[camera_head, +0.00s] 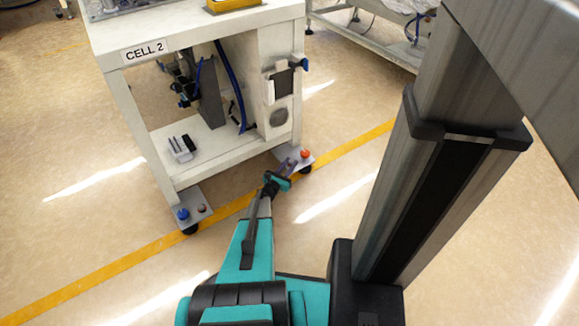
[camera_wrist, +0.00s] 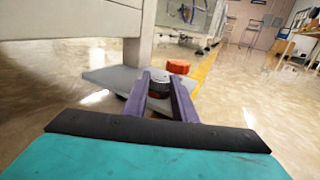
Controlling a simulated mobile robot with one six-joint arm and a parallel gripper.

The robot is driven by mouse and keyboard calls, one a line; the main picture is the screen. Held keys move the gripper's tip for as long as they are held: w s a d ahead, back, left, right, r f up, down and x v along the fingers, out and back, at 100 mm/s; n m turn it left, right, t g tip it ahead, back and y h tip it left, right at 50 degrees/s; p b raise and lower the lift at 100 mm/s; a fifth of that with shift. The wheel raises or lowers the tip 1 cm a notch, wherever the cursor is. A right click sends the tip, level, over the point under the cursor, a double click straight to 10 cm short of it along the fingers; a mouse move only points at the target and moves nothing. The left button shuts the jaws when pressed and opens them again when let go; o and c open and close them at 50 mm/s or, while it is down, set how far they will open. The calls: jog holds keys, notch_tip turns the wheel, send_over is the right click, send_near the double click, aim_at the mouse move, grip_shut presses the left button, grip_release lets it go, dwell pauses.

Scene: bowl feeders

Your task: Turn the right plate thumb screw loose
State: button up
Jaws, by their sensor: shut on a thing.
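The right plate (camera_head: 281,151) is a grey foot plate under the right leg of the CELL 2 stand. It also shows in the wrist view (camera_wrist: 112,78). An orange knob (camera_head: 305,154) stands on it, and in the wrist view it is an orange-red knob (camera_wrist: 178,66) just behind and right of my fingers. My gripper (camera_head: 289,166) is low at the plate. In the wrist view, its purple fingers are shut on the thumb screw (camera_wrist: 158,76), a small round piece with a grey top and dark side. Its lower part is hidden between the fingers. I cannot tell how far it is turned.
The white CELL 2 stand (camera_head: 205,32) rises behind the plate, its leg close to my gripper. The left plate (camera_head: 193,220) carries a blue knob (camera_head: 183,214) and a small reddish screw. A yellow floor line (camera_head: 355,141) passes by. The floor to the right is open.

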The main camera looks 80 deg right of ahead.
dwell(0.3)
jog(key=o, duration=1)
jog(key=shift+o, duration=0.2)
jog(key=shift+a, duration=0.15)
jog(key=p+v, duration=0.3)
jog(key=v, duration=1)
jog(key=shift+a, duration=0.3)
jog(key=shift+w+r, duration=0.1)
jog(key=shift+w, duration=0.05)
